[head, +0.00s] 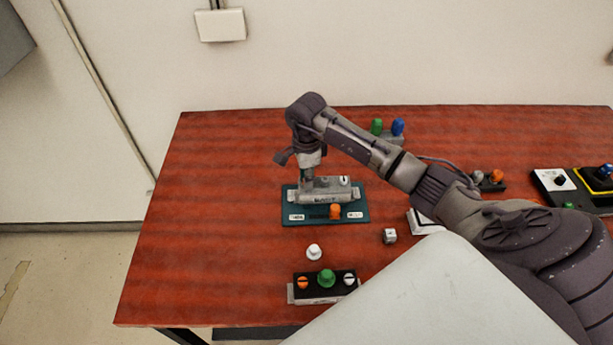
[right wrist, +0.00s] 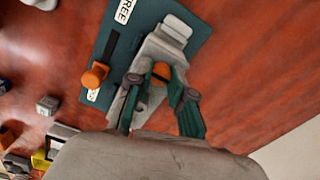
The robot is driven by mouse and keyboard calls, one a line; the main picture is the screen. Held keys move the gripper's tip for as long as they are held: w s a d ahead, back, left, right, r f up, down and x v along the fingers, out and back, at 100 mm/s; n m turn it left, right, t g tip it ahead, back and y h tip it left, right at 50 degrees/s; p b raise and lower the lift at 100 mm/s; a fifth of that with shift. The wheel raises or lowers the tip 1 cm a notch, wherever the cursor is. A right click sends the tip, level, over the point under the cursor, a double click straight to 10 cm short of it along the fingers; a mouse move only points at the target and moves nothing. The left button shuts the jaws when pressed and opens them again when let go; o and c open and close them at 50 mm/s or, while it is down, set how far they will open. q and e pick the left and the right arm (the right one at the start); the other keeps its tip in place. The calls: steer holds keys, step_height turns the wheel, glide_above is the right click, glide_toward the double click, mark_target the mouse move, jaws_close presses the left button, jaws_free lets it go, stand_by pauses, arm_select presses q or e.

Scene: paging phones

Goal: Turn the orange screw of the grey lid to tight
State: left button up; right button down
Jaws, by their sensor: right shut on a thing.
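The grey lid (head: 334,194) lies on the teal board (head: 354,212) in the left half of the table; the lid also shows in the right wrist view (right wrist: 170,45). Its orange screw (right wrist: 158,76) sits between the fingers of my right gripper (right wrist: 166,80), which is shut on it from above. In the head view my right gripper (head: 306,184) stands over the lid's left end and hides the screw. The screw's mark cannot be read. A separate orange knob (head: 335,212) sits on the board's front edge by a slot. My left gripper is out of view.
A black box (head: 315,284) with orange, green and white knobs stands in front. A white knob (head: 314,252) and a small cube (head: 390,237) lie between. A block with green and blue knobs (head: 397,128) stands behind my arm. More panels (head: 553,183) stand right.

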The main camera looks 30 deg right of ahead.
steer(key=shift+m+b, duration=0.3)
steer(key=shift+m, duration=0.2)
steer(key=m+b, duration=0.1)
steer(key=m, duration=0.2)
steer(key=shift+f, duration=0.1)
steer(key=m+b, duration=0.2)
steer(key=m, duration=0.2)
steer(key=shift+m, duration=0.3)
steer(key=m+b, duration=0.1)
steer(key=m, duration=0.3)
steer(key=m+b, duration=0.1)
steer(key=m, duration=0.4)
steer(key=c, duration=1)
jaws_free()
